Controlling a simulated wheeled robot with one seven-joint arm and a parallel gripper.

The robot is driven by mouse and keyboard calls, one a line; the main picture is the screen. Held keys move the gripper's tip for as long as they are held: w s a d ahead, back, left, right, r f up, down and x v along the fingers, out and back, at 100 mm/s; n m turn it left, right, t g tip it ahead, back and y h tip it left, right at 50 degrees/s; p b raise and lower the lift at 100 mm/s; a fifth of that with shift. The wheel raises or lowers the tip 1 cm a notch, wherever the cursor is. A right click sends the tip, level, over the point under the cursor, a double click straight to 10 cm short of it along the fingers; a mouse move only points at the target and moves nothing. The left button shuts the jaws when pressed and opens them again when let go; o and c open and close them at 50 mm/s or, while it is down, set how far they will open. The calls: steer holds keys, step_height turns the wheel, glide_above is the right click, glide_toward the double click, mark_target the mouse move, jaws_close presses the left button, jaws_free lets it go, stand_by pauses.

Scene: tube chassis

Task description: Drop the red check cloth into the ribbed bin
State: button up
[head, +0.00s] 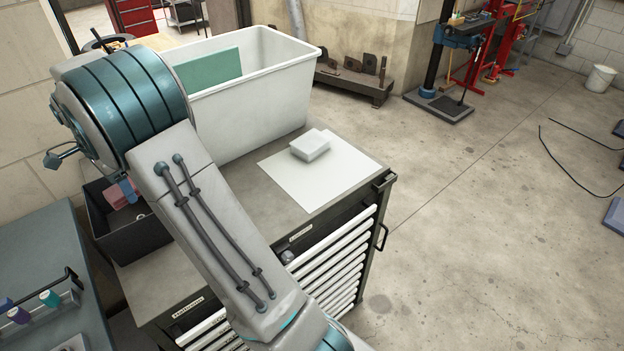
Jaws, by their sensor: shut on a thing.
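My arm crosses the left of the head view, and its thick forearm and teal joint cover the area behind them. I cannot make out my gripper's fingertips; they are hidden behind the arm. A pinkish-red piece (116,194) shows at the dark open bin (137,245), left of my arm. It is too small and too covered to tell whether it is the red check cloth, or whether it is held or lying. No ribs can be made out on the dark bin. A large white tub (262,103) stands behind my arm, with a flat green piece (208,68) inside.
A white block (310,147) lies on a white sheet (322,178) on the drawer cabinet (240,190). A bench (40,245) with small bottles is at the lower left. The concrete floor to the right is mostly clear. A white bucket (600,78) stands far right.

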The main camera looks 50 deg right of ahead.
steer(key=o, duration=1)
steer(key=shift+o, duration=0.2)
steer(key=shift+r, duration=0.1)
step_height(320, 180, up, 14)
steer(key=b, duration=0.1)
